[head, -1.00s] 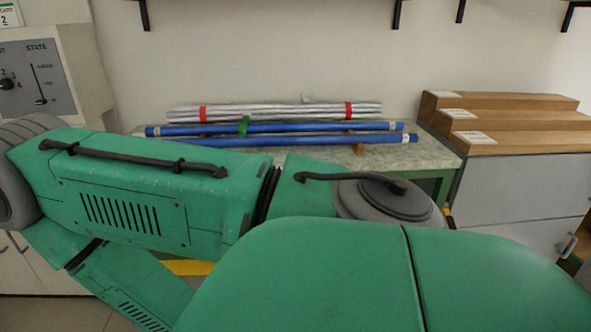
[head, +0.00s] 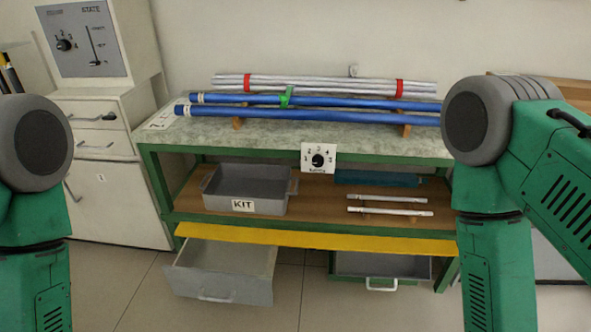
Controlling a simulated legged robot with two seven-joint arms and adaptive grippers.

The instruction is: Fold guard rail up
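The guard rail looks to be the long yellow bar (head: 315,239) along the front of the green workbench (head: 300,223). It lies just below the front edge of the lower shelf and does not stand above the shelf board. My arms show at the left and right edges of the head view, with both grippers out of frame. Nothing of mine touches the yellow bar in view.
A grey KIT tray (head: 245,190) and two white rods (head: 388,205) sit on the lower shelf. Blue tubes (head: 300,113) and silver rods (head: 320,84) lie on top. Below, a left drawer (head: 222,272) and a right drawer (head: 382,265) are open. A dial (head: 318,158) hangs at the bench front.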

